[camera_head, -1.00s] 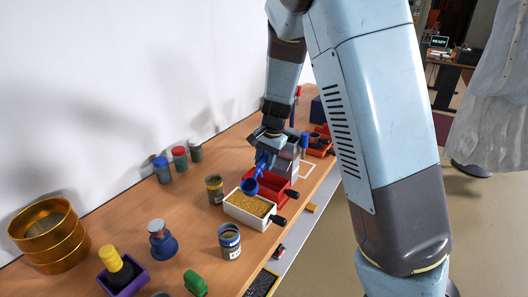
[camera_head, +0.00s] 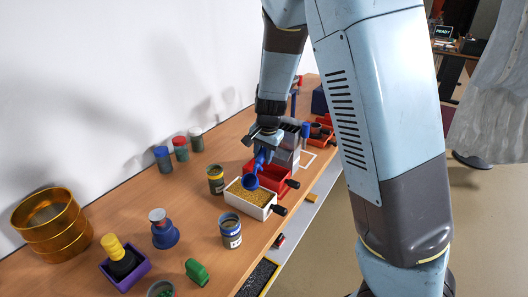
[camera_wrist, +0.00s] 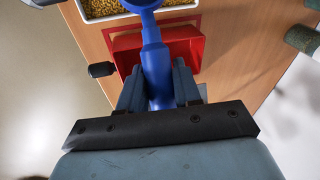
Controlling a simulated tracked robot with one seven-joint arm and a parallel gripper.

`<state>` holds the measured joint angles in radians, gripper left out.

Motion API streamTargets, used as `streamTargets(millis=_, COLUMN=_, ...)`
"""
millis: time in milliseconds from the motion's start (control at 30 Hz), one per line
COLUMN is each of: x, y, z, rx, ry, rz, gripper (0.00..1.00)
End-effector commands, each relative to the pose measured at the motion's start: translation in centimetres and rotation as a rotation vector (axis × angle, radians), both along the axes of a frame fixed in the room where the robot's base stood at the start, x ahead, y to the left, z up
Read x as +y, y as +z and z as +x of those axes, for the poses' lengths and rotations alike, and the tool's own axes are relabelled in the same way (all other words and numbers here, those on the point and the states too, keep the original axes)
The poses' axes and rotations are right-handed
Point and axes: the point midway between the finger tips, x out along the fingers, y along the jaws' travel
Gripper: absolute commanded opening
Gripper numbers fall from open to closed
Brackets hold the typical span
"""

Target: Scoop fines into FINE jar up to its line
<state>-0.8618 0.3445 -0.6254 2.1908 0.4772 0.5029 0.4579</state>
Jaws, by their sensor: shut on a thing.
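My gripper (camera_head: 264,146) is shut on the handle of a blue scoop (camera_head: 251,182). The handle also shows between my fingers (camera_wrist: 157,78) in the wrist view. The scoop's bowl hangs at the back edge of a white tray (camera_head: 233,198) filled with yellow-brown grains. Whether it touches the grains, and what is in it, I cannot tell. A jar with a yellow band (camera_head: 215,180) stands left of the tray. A jar with a blue band (camera_head: 230,230) stands in front of it. Their labels are too small to read.
A red tray (camera_wrist: 125,42) lies directly behind the white one, under my gripper. Capped jars (camera_head: 180,148) stand by the wall. A gold sieve (camera_head: 48,225), a blue stand (camera_head: 163,235), a purple holder (camera_head: 125,275) and a green object (camera_head: 197,272) are on the left and front.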

Motion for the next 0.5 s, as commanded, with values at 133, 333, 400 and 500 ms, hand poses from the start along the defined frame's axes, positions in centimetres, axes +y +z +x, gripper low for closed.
streamTargets(millis=133, x=0.2, y=-0.4, z=-0.3, rx=-0.041, ry=0.002, rz=-0.033, gripper=0.0)
streamTargets(millis=333, x=0.4, y=-0.7, z=-0.5, rx=-0.086, ry=0.002, rz=-0.066, gripper=0.0)
streamTargets(millis=400, x=0.3, y=-1.0, z=-0.4, rx=-0.084, ry=0.0, rz=-0.064, gripper=0.0)
streamTargets(millis=500, x=0.3, y=-1.4, z=-0.4, rx=-0.084, ry=0.0, rz=-0.064, gripper=0.0)
